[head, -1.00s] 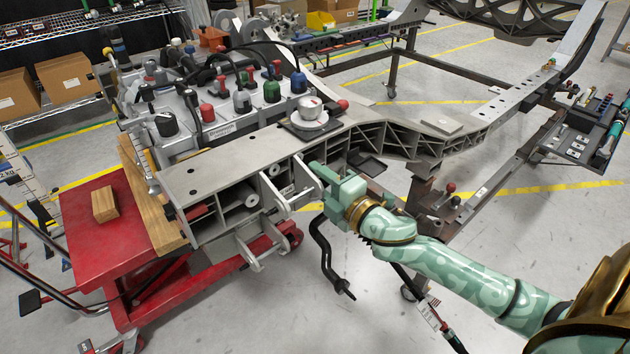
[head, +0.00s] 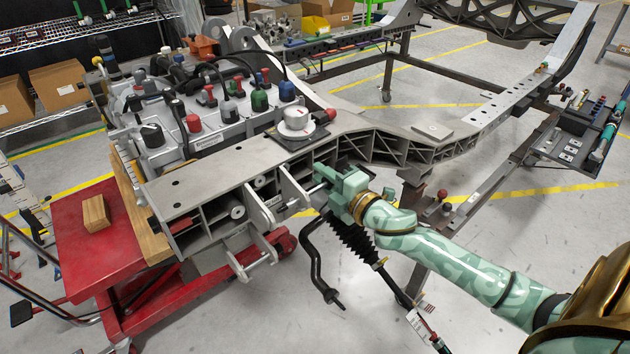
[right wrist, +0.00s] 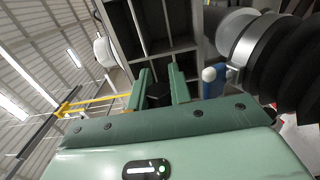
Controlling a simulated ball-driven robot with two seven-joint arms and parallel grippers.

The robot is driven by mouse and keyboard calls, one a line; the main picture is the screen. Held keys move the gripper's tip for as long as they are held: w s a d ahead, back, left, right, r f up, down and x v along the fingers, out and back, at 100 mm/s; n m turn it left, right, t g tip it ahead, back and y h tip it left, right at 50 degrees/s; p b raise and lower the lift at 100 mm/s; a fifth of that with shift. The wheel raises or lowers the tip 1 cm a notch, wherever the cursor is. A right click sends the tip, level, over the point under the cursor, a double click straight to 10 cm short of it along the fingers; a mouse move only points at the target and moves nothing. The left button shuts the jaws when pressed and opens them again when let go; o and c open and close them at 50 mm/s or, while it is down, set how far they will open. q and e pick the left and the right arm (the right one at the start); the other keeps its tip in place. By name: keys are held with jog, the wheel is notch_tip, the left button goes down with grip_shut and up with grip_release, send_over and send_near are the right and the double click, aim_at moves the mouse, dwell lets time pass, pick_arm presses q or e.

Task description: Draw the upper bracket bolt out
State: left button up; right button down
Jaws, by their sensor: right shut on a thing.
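My right gripper (head: 322,176) is beside the front bracket (head: 291,192) on the grey chassis rail, at its right. In the right wrist view, the two green fingers (right wrist: 159,88) are shut on a small dark piece, the upper bracket bolt (right wrist: 158,94), with one finger on each side of it. The bolt is too small and covered in the head view to make out clearly. I cannot tell how much of its shank is still inside the bracket. My left gripper is not in view.
The grey rail (head: 222,165) runs above and behind my gripper, with a white dial-like device (head: 297,122) on top. A black bellows (head: 352,241) and a bent black bar (head: 316,262) hang below it. A red cart (head: 75,235) stands left.

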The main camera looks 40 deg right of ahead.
jog(key=shift+d+f, duration=0.1)
jog(key=shift+d, duration=0.9)
jog(key=shift+w+d, duration=0.1)
jog(key=shift+d, duration=0.1)
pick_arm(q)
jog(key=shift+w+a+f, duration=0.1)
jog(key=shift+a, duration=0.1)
pick_arm(e)
jog(key=shift+d, duration=0.25)
jog(key=c, duration=1.3)
grip_release()
jog(key=shift+a, duration=0.1)
